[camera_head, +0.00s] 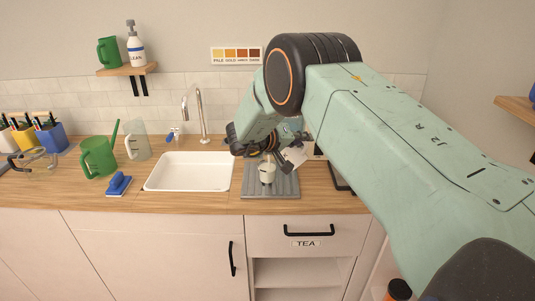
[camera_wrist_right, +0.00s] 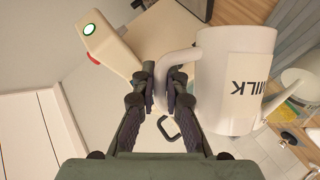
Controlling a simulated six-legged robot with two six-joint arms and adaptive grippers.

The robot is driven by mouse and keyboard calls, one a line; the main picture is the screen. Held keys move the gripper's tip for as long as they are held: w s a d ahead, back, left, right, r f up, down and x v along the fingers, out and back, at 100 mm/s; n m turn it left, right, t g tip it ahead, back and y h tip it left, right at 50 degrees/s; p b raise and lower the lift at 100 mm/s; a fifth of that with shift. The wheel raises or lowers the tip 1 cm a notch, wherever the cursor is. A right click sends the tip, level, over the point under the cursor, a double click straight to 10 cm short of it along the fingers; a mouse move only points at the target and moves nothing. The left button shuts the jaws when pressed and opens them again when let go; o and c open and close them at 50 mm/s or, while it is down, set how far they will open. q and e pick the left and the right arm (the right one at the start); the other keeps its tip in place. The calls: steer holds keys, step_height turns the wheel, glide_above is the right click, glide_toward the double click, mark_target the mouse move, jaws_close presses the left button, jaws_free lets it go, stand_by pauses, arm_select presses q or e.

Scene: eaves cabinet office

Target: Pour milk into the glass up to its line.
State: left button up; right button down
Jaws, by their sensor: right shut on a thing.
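A white jug marked MILK (camera_wrist_right: 235,75) fills the right of the right wrist view. My right gripper (camera_wrist_right: 161,85) is shut on its curved handle. In the head view the jug (camera_head: 295,157) is partly hidden behind my right gripper (camera_head: 268,140), above the grey ribbed mat (camera_head: 270,193). A small pale glass-like vessel (camera_head: 267,174) stands upright on that mat, just below the gripper. Its line and fill level are too small to tell. My left gripper is not in view.
The white sink (camera_head: 188,172) and tap (camera_head: 197,105) lie left of the mat. A pale handle-like object with a green light (camera_wrist_right: 103,40) shows beside the gripper.

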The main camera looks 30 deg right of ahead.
mark_target(305, 150)
steer(key=shift+w+r, duration=0.1)
steer(key=shift+s+d+f+m+t, duration=0.15)
steer(key=shift+s+f+m+t, duration=0.25)
steer(key=shift+f, duration=0.45)
steer(key=shift+s, duration=0.1)
steer(key=shift+s+d+f+m+y, duration=0.1)
steer(key=shift+s+f+m+y, duration=0.2)
steer(key=shift+f+m, duration=0.3)
steer(key=shift+f+m+t+y+b, duration=0.2)
steer(key=shift+m+t+b, duration=0.3)
steer(key=shift+m+t, duration=0.25)
steer(key=shift+f+m+t+y+b, duration=0.25)
steer(key=shift+m+t+b, duration=0.35)
steer(key=shift+m, duration=0.25)
steer(key=shift+f+m+t+y+b, duration=0.2)
steer(key=shift+m+t+b, duration=0.25)
steer(key=shift+m+t, duration=0.3)
steer(key=shift+r, duration=0.1)
